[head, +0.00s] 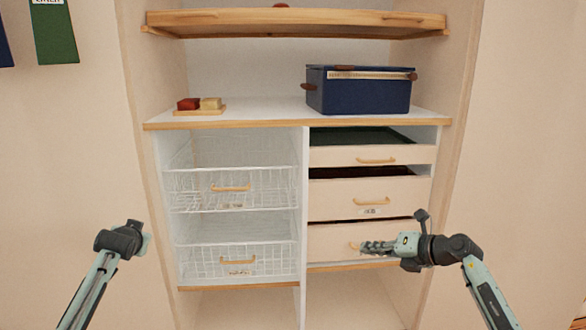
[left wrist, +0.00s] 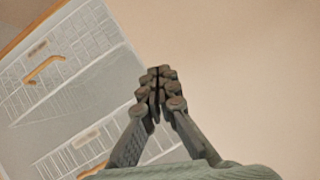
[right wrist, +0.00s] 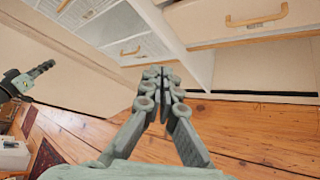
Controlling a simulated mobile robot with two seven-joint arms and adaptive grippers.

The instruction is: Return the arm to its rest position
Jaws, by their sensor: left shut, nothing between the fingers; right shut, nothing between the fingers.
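My right arm comes in from the lower right in the head view. Its gripper (head: 368,247) points left and appears in front of the lowest right drawer (head: 330,242), overlapping the right part of its handle. In the right wrist view its fingers (right wrist: 160,76) are together and empty, with drawer fronts and wood floor beyond. My left arm comes in from the lower left, its dark wrist (head: 120,240) left of the wire baskets; its fingers are not clear there. In the left wrist view the left fingers (left wrist: 160,76) are together and empty, beside the wire baskets.
The closet holds two wire baskets (head: 230,190) at left and several drawers at right, the upper ones (head: 372,155) slightly open. A navy box (head: 358,95) and a small board with red and yellow blocks (head: 200,106) sit on the shelf. Wood floor (right wrist: 250,135) lies below.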

